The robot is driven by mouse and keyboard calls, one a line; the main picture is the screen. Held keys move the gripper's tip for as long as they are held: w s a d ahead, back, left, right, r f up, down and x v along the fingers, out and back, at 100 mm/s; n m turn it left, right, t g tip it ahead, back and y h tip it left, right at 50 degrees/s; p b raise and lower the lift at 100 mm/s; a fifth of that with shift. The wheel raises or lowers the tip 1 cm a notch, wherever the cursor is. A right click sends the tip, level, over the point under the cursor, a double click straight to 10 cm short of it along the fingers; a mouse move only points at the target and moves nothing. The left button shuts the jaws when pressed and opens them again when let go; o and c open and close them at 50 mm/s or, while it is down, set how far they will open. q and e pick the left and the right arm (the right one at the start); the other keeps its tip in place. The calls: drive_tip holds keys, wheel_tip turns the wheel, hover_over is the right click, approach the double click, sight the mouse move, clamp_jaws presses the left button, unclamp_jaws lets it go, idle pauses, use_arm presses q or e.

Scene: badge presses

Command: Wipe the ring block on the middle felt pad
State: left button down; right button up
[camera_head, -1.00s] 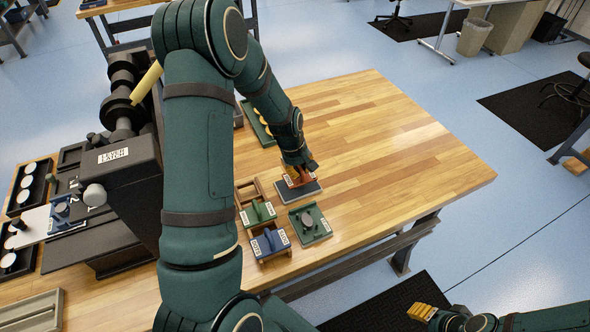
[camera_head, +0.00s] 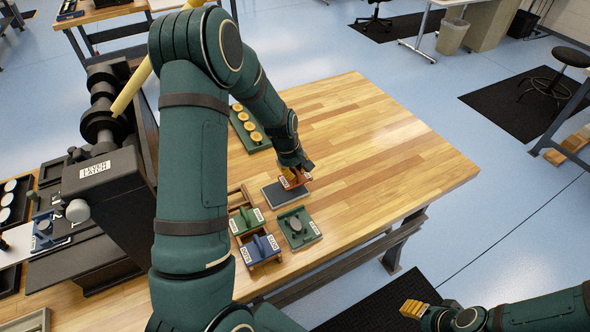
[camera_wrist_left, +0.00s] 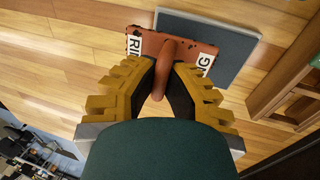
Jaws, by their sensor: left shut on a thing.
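The ring block (camera_head: 303,180) is an orange-red plate with white labels and a loop handle (camera_wrist_left: 172,62), part of its lettering hidden. My left gripper (camera_head: 292,170) is shut on the handle, which shows between its yellow fingers in the left wrist view (camera_wrist_left: 158,92). The grey felt pad (camera_head: 277,194) lies under the block's side. In the left wrist view the block overlaps part of the pad (camera_wrist_left: 232,42); I cannot tell whether they touch. My right gripper (camera_head: 413,308) is low at the right, away from the table, its opening unclear.
A wooden rack (camera_head: 237,190) holds a green block (camera_head: 246,219) and a blue block (camera_head: 261,247). A green plate with a grey disc (camera_head: 298,228) lies close by. A tray of yellow discs (camera_head: 247,127) lies behind. A dark press (camera_head: 105,190) stands left. The table's right side is clear.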

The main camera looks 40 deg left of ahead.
use_arm(q)
drive_tip(key=shift+s+a+b, duration=0.2)
drive_tip(key=shift+s+a, duration=0.35)
drive_tip(key=shift+s, duration=0.5)
drive_tip(key=shift+s+a+b, duration=0.25)
drive_tip(key=shift+s+a, duration=0.25)
drive_tip(key=shift+s, duration=0.55)
drive_tip(key=shift+s+a+b, duration=0.2)
drive_tip(key=shift+s+a, duration=0.35)
drive_tip(key=shift+s, duration=0.5)
drive_tip(key=shift+w+d+p, duration=0.15)
drive_tip(key=shift+w+d, duration=0.4)
drive_tip(key=shift+w, duration=0.5)
drive_tip(key=shift+w+d+p, duration=0.15)
drive_tip(key=shift+w+d, duration=0.35)
drive_tip(key=shift+w, duration=0.55)
drive_tip(key=shift+w+d+p, duration=0.15)
drive_tip(key=shift+w+d, duration=0.4)
drive_tip(key=shift+w, duration=0.5)
drive_tip(key=shift+f, duration=0.1)
drive_tip(key=shift+s+a+b, duration=0.25)
drive_tip(key=shift+s+a, duration=0.3)
drive_tip(key=shift+s, duration=0.5)
drive_tip(key=shift+s+a+b, duration=0.2)
drive_tip(key=shift+s+a, duration=0.3)
drive_tip(key=shift+s, duration=0.55)
drive_tip(key=shift+s+a+b, duration=0.25)
drive_tip(key=shift+s+a, duration=0.3)
drive_tip(key=shift+s, duration=0.5)
